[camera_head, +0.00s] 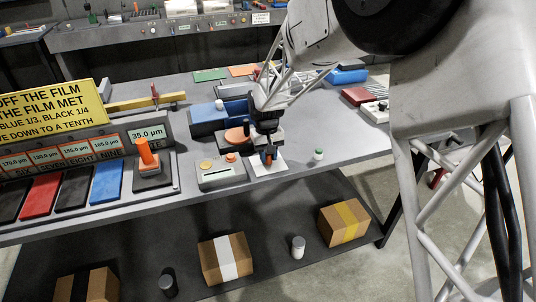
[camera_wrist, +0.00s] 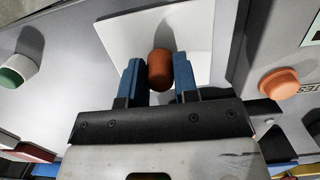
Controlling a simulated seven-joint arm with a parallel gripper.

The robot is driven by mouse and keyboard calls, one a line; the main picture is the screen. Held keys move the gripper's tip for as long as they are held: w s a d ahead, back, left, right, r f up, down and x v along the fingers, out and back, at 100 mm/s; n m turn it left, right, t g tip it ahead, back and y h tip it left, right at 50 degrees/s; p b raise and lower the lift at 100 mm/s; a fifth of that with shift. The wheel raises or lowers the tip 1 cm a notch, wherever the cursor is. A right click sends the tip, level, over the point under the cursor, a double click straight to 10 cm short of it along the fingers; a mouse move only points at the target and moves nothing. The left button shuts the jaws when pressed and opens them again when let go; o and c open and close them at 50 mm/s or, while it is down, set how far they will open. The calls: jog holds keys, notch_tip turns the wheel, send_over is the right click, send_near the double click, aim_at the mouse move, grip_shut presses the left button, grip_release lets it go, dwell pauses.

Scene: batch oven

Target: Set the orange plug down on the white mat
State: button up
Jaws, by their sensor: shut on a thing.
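My gripper (camera_head: 268,156) is low over the white mat (camera_head: 274,168) near the table's front edge. In the wrist view, the orange plug (camera_wrist: 160,66) sits between the two blue fingers of my gripper (camera_wrist: 160,82), which are shut on it. The white mat (camera_wrist: 190,25) lies behind and under the plug, with a shadow on it. The plug's orange also shows between the fingers in the head view (camera_head: 268,159). I cannot tell whether the plug touches the mat.
A grey box with an orange knob (camera_head: 231,157) stands just left of the mat. A blue machine (camera_head: 208,119) is behind. Bare tabletop (camera_head: 340,140) lies to the right.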

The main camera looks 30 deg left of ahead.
jog(key=shift+f, duration=0.15)
jog(key=o, duration=1.1)
jog(key=shift+c, duration=0.2)
jog(key=shift+w+a+r, duration=0.1)
jog(key=shift+r, duration=1.2)
jog(key=shift+w+a+r, duration=0.1)
jog(key=shift+w+r, duration=0.05)
jog(key=shift+r, duration=1.1)
jog(key=shift+w+a+r, duration=0.1)
jog(key=shift+r, duration=1.2)
